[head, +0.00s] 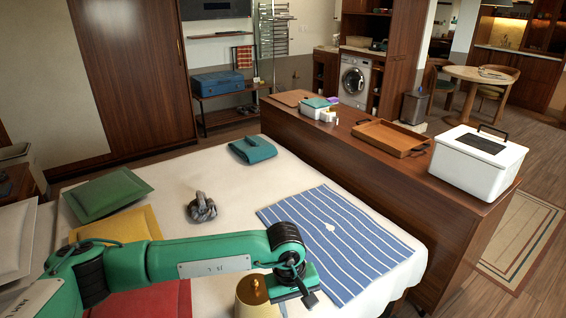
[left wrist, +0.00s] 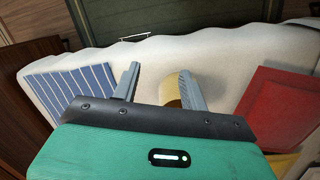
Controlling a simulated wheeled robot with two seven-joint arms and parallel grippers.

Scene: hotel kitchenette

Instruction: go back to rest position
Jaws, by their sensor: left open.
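My left arm reaches across the bed from the left in the head view. Its left gripper (head: 306,296) is over the bed's near side, just right of a gold domed object (head: 255,298). In the left wrist view the left gripper (left wrist: 158,85) is open, its two fingers spread apart. A yellow rounded thing (left wrist: 172,91) shows behind and beside the right finger there; I cannot tell whether they touch. Nothing is seen held. My right gripper is in neither view.
The white bed (head: 225,185) holds a blue striped cloth (head: 335,240), a grey crumpled object (head: 202,207), a folded teal cloth (head: 252,149) and green (head: 107,193) and yellow (head: 118,228) cushions. A wooden counter (head: 350,165) with a tray (head: 390,138) and white box (head: 478,160) borders the right.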

